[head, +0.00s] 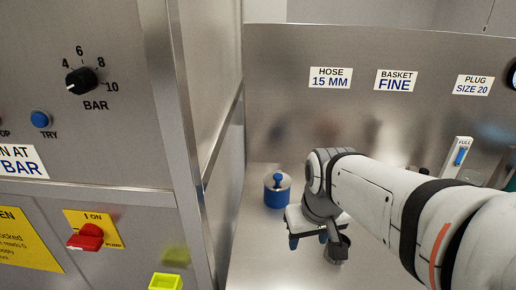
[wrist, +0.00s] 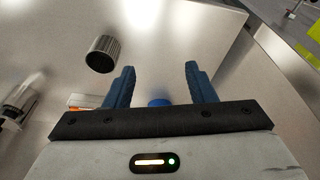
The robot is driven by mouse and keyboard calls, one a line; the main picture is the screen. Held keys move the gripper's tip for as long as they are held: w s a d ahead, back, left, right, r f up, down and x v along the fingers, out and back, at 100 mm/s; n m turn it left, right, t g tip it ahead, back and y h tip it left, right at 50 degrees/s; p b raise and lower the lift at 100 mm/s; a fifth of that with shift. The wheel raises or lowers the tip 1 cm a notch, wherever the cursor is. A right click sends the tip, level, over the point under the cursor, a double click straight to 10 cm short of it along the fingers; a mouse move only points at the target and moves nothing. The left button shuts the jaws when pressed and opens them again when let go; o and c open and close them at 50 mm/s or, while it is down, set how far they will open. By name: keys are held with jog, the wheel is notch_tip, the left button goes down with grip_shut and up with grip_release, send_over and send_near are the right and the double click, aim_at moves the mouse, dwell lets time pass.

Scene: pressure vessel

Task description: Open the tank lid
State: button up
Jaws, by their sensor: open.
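A small blue tank (head: 277,193) with a pale top and a blue knob (head: 278,178) stands on the steel counter in the head view; I take it as the tank with its lid on. My gripper (head: 308,240) is in front of it and to its right, pointing down. In the wrist view the gripper (wrist: 160,82) is open, its two blue fingers apart with nothing held between them. A blue rounded thing (wrist: 159,102) shows partly behind the gripper body there; I cannot tell whether it is the knob.
A cabinet with a pressure dial (head: 81,80) and red switch (head: 86,237) bounds the left. A labelled steel panel (head: 285,110) stands behind.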

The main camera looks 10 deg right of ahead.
jog(key=w+r+n+p, duration=0.15)
jog(key=w+r, duration=0.25)
jog(key=w, duration=0.4)
jog(key=n+g+p, duration=0.2)
jog(key=n+p, duration=0.3)
jog(key=p, duration=0.2)
send_near(277, 174)
jog(key=shift+s+f+m, duration=0.25)
jog(key=shift+f, duration=0.05)
jog(key=shift+w+f, duration=0.15)
jog(key=shift+f, duration=0.1)
notch_tip(277, 174, down, 7)
jog(key=shift+f+p, duration=0.25)
jog(key=shift+p, duration=0.6)
jog(key=shift+d, duration=0.1)
jog(key=shift+c, duration=0.4)
grip_shut()
jog(key=shift+a+r, duration=0.15)
jog(key=shift+a, duration=0.05)
jog(key=shift+w+r, duration=0.1)
jog(key=shift+w, duration=0.05)
